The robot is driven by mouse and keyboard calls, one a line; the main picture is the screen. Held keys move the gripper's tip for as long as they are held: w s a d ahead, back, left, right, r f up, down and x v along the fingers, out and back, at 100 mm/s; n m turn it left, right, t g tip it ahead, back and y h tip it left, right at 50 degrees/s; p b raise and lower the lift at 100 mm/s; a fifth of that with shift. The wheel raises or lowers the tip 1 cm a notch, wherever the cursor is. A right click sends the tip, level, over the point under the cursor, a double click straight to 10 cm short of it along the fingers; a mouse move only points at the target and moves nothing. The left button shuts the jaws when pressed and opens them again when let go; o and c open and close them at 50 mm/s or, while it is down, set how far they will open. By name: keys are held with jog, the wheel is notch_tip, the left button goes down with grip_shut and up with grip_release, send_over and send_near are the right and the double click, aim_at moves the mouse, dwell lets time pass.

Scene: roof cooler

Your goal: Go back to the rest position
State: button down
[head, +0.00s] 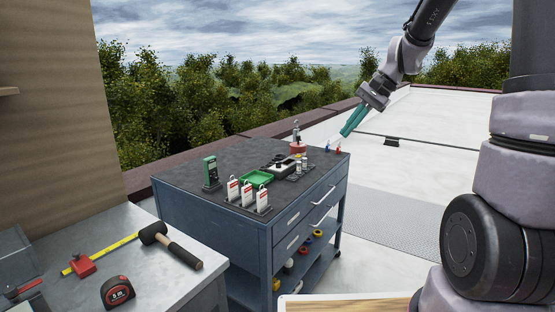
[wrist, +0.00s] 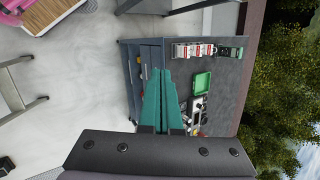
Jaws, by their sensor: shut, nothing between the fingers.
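My gripper (head: 343,132) has green fingers and hangs in the air above the right rear edge of the dark-topped tool cart (head: 188,177) in the head view. Its fingers are together and hold nothing. In the wrist view the fingers (wrist: 162,76) point across the cart, with its top (wrist: 222,99) to their right and its blue drawer side by them. Below the gripper in the head view are small blue and red items at the cart's edge; I cannot tell from this picture how far the fingertips are above them.
The cart top holds a green tray (head: 257,179), a green meter (head: 210,172), several red-and-white tags (head: 247,193) and a red item (head: 297,146). A metal bench (head: 150,273) with a hammer (head: 170,244) and tape measure (head: 117,291) stands at left. Open roof lies right.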

jog(key=s+d+r+n+t+h, duration=0.1)
jog(key=s+r, duration=0.3)
jog(key=s, duration=0.5)
jog(key=s+d+r+n+t+h, duration=0.2)
jog(key=s+d+r+t+h, duration=0.1)
jog(key=s, duration=0.7)
notch_tip(320, 180, up, 3)
jog(key=shift+s+d+f+t, duration=0.2)
jog(key=shift+s+d+t, duration=0.1)
jog(key=shift+d+t, duration=0.4)
jog(key=shift+a, duration=0.1)
